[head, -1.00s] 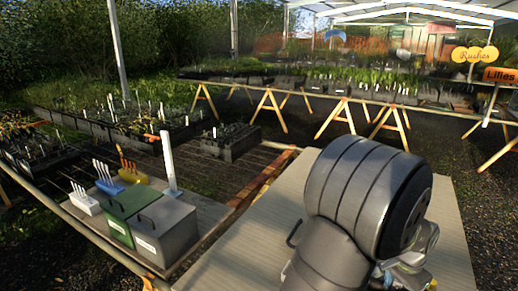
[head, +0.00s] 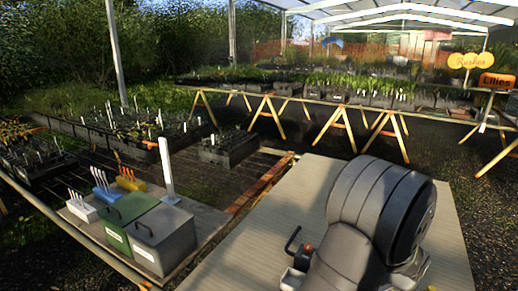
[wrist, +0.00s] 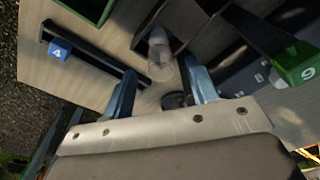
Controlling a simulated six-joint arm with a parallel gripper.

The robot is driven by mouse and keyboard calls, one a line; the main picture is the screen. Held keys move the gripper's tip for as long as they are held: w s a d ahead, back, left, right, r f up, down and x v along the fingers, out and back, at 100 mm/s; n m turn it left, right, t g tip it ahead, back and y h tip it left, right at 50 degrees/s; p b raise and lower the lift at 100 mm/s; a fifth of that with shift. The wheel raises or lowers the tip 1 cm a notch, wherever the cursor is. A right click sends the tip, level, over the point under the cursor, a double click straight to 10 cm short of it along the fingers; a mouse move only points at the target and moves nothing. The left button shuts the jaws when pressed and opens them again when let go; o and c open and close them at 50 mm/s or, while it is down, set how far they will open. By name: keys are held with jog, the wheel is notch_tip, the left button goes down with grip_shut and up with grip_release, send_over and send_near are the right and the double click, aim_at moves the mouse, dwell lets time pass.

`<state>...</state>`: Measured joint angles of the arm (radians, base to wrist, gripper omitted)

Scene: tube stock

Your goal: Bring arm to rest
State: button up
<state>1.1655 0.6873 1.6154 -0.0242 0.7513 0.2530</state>
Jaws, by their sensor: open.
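My gripper (wrist: 160,88) shows in the wrist view with its two blue-grey fingers apart, so it is open. A clear, cup-like tube (wrist: 160,55) shows beyond the gap between the fingers. I cannot tell its distance, and it does not look gripped. A small dark round thing (wrist: 174,101) shows low between the fingers. In the head view my arm's thick grey links fill the lower right over the pale slatted table (head: 290,205); my gripper is hidden there.
In the wrist view, a blue tag marked 4 (wrist: 58,50) and a green tag marked 9 (wrist: 298,66) sit on dark holders near the fingers. In the head view, a green bin (head: 125,217) and a grey bin (head: 162,240) stand at left. A dark handle (head: 291,240) is beside my arm.

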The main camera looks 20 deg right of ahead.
notch_tip(320, 180, down, 4)
jog(key=shift+d+r, duration=0.15)
jog(key=shift+r, duration=0.1)
jog(key=shift+w+d+r, duration=0.1)
jog(key=shift+d, duration=0.05)
notch_tip(320, 180, up, 7)
jog(key=shift+f, duration=0.1)
notch_tip(320, 180, down, 7)
jog(key=shift+r, duration=0.1)
notch_tip(320, 180, up, 13)
jog(key=a, duration=0.1)
jog(key=shift+a+r, duration=0.2)
dwell(0.3)
